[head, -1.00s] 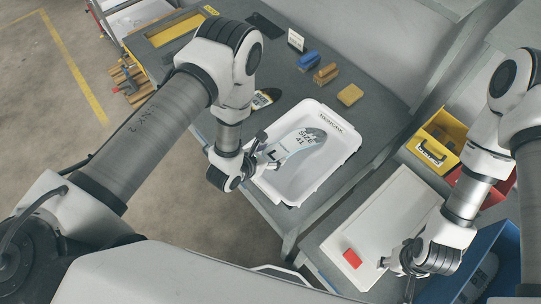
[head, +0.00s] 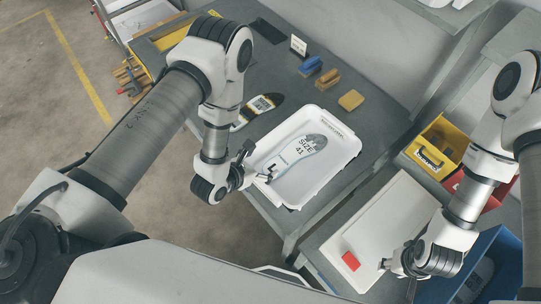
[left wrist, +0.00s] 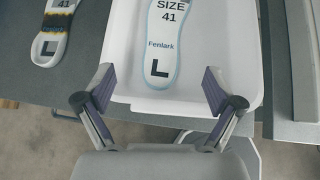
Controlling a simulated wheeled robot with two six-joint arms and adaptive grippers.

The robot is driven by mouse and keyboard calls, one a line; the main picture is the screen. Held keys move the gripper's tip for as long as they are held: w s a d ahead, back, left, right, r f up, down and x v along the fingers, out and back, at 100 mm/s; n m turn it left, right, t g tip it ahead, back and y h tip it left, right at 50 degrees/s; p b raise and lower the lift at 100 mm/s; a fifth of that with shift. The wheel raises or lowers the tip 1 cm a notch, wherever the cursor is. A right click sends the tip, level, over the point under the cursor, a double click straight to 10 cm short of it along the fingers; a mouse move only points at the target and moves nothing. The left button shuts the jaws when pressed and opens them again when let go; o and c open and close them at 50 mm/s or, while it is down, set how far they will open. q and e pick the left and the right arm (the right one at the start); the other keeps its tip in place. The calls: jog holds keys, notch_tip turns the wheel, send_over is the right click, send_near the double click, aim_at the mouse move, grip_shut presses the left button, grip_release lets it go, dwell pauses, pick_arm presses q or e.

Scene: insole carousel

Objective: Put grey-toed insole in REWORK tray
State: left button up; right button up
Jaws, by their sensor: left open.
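The grey-toed insole (head: 298,153), white with a grey toe and printed "SIZE 41" and "L", lies in the white REWORK tray (head: 348,150). In the left wrist view, the insole (left wrist: 165,50) lies face up with its heel toward me, inside the tray (left wrist: 240,50). My left gripper (head: 255,172) is at the near left rim of the tray. In the wrist view its fingers (left wrist: 158,95) are spread wide, apart from the insole. My right gripper (head: 400,264) hangs by the white board at the lower right; its fingers are too small to judge.
Another insole, dark-toed with yellow (head: 258,108), lies on the grey bench left of the tray. Blue (head: 310,66) and tan blocks stand behind. A white board (head: 385,225) with a red patch, a yellow bin (head: 436,145) and a blue bin (head: 500,250) are at right.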

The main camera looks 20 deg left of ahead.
pick_arm(q)
jog(key=v, duration=0.5)
jog(key=shift+s+a+r, duration=0.15)
jog(key=shift+s+a, duration=0.05)
jog(key=shift+s, duration=0.1)
jog(key=s+a+f+m+g+y, duration=0.1)
jog(key=s+a+m+g, duration=0.1)
jog(key=m, duration=0.8)
jog(key=s+a+f+m+g+y, duration=0.1)
jog(key=s+a+m+g+y, duration=0.1)
jog(key=s+m, duration=0.5)
jog(key=s+a+f+m+g+y, duration=0.1)
jog(key=s+a+m+g, duration=0.3)
jog(key=m, duration=0.9)
jog(key=shift+s+f+g+y, duration=0.3)
jog(key=shift+s+f+g, duration=0.15)
jog(key=shift+s+g, duration=0.35)
jog(key=shift+a, duration=0.1)
